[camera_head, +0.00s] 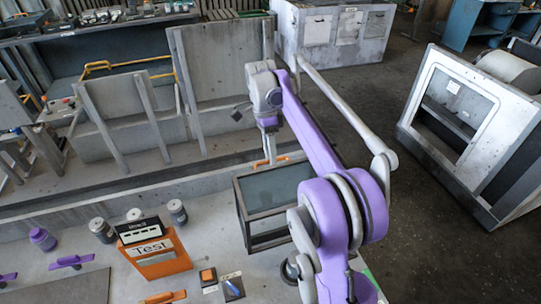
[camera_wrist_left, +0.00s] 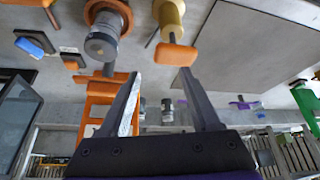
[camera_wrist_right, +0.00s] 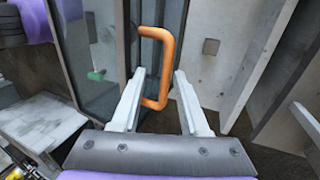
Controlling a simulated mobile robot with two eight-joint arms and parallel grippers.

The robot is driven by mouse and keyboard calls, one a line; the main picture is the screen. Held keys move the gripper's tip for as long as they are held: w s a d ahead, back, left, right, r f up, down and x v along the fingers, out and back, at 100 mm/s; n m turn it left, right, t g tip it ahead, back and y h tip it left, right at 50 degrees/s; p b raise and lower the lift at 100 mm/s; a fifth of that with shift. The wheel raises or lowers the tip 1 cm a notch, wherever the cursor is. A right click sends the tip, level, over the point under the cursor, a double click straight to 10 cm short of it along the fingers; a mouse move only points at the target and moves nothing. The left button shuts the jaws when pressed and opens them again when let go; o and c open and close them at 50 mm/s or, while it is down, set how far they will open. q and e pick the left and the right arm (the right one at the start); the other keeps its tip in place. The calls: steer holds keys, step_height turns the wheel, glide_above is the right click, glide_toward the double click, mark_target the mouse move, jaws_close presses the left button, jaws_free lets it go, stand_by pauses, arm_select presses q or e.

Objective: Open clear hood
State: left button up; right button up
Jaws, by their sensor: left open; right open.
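The clear hood (camera_head: 272,190) is a dark-framed box with see-through panels, standing on the grey worktop near the middle of the head view. Its glass side and frame fill the upper left of the right wrist view (camera_wrist_right: 92,60). An orange handle (camera_wrist_right: 169,62) is on its edge. My right gripper (camera_head: 268,148) is at the hood's far side by the handle. In the right wrist view its open fingers (camera_wrist_right: 160,72) stand on either side of the handle; contact cannot be told. My left gripper (camera_wrist_left: 159,74) is open and empty above the worktop.
An orange "Test" box (camera_head: 160,254), grey cylinders (camera_head: 103,230) and a blue switch (camera_head: 233,288) are left of and in front of the hood. Orange-handled parts (camera_wrist_left: 176,53) lie below my left gripper. A grey cabinet (camera_head: 470,115) stands right, across free floor.

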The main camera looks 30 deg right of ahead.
steer(key=shift+r, duration=0.1)
arm_select(q)
steer(key=r, duration=0.1)
steer(key=w+r+p, duration=0.1)
steer(key=r+p, duration=0.1)
steer(key=shift+w+r, duration=0.2)
steer(key=shift+w, duration=0.2)
arm_select(e)
steer(key=v, duration=1)
steer(key=shift+w+r, duration=0.2)
steer(key=shift+r, duration=0.1)
